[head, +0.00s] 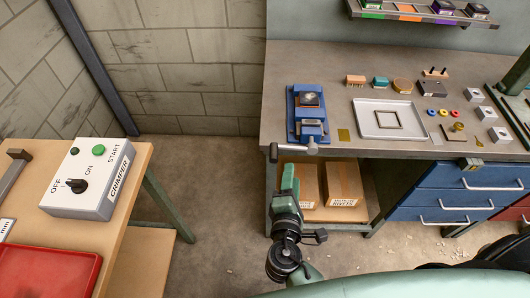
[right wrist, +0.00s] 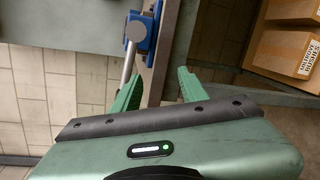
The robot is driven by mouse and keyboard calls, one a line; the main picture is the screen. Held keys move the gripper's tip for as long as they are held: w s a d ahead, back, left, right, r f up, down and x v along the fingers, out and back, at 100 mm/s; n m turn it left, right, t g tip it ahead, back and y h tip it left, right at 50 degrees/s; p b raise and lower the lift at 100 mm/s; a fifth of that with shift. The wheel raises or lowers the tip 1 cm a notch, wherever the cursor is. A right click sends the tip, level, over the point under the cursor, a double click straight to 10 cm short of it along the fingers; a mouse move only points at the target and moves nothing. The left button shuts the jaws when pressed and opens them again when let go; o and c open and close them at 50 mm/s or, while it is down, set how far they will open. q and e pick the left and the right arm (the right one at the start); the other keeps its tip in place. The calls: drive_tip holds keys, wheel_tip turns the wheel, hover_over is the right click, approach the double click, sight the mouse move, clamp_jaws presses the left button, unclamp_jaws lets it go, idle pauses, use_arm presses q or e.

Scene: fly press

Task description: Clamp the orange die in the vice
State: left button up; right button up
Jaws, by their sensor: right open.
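The blue vice (head: 292,116) is at the bench's front left edge. An orange die (head: 308,103) with a dark grey top sits in it, between the jaws; I cannot tell whether they press on it. The vice's grey handle bar (head: 294,148) is at its front, past the bench edge. My right gripper (head: 290,180) is below and in front of the handle, apart from it. In the right wrist view its green fingers (right wrist: 160,84) are open with nothing between them. The handle (right wrist: 130,62) and part of the vice (right wrist: 142,30) show just beyond. My left gripper is out of view.
A pale tray (head: 367,130) and several small parts lie right of the vice. A rack (head: 425,15) above holds other dies; its orange-marked place is empty. Cardboard boxes (head: 343,183) stand under the bench. A table with a crimper switch box (head: 92,195) is at left.

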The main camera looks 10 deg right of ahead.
sight(274, 148)
drive_tip(key=a+r+n+t, duration=0.1)
drive_tip(key=w+a+r+n+t, duration=0.1)
drive_tip(key=a+r, duration=0.1)
drive_tip(key=w+a+r+n+y, duration=0.1)
drive_tip(key=n, duration=0.1)
drive_tip(key=shift+w+a+r+t+p, duration=0.15)
drive_tip(key=shift+a+r+t+p, duration=0.05)
drive_tip(key=shift+a+t+p, duration=0.2)
drive_tip(key=p+x, duration=0.1)
drive_tip(key=x, duration=0.4)
drive_tip(key=shift+w+d+f+p, duration=0.1)
drive_tip(key=shift+d+p, duration=0.1)
drive_tip(key=shift+p, duration=0.15)
drive_tip(key=shift+w+d+f, duration=0.1)
drive_tip(key=shift+w, duration=0.45)
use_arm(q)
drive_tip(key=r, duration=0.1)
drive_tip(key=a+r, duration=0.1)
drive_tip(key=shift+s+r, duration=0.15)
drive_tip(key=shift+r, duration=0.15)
use_arm(e)
drive_tip(key=c, duration=0.9)
clamp_jaws()
